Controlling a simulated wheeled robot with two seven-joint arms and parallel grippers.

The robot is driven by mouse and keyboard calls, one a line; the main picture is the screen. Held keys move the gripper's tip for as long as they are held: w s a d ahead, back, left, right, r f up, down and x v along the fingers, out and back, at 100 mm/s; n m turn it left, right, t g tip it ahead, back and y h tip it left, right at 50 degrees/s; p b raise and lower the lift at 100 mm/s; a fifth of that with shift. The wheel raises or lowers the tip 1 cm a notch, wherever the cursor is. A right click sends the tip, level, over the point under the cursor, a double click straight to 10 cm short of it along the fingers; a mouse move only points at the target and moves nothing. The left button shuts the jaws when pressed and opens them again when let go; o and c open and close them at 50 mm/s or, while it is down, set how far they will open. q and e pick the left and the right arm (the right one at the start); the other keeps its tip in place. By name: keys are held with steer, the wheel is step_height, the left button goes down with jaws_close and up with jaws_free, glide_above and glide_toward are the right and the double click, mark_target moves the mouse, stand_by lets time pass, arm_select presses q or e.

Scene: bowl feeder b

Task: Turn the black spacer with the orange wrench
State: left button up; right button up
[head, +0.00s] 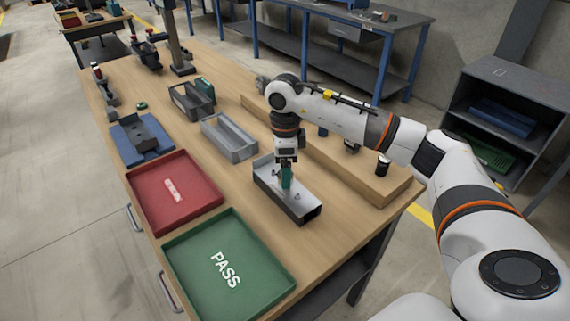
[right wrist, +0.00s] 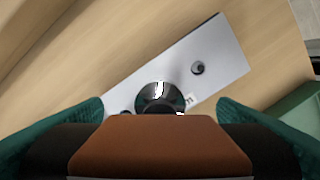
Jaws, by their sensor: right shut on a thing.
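My right gripper (head: 286,180), with green fingers, points down over a light metal plate on a dark-sided block (head: 305,212). In the right wrist view the fingers (right wrist: 160,118) stand either side of an orange-brown body (right wrist: 160,148), seemingly the orange wrench; its working end is not clear. A dark, shiny round piece (right wrist: 158,98) shows just beyond it over the pale plate (right wrist: 222,65), perhaps the black spacer. I cannot tell whether they touch. A small dark round fitting (right wrist: 198,68) is on the plate. My left gripper is out of view.
A green PASS tray (head: 275,282) and a red tray (head: 200,205) lie at the front left. Grey bins (head: 232,142) stand behind. A raised wooden ledge (head: 385,188) on the right bears a black cylinder (head: 383,163) and other small parts.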

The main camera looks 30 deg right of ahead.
steer(key=shift+r, duration=0.1)
stand_by(0.3)
steer(key=shift+r+p, duration=1.6)
steer(key=shift+r, duration=0.85)
steer(key=shift+f, duration=0.1)
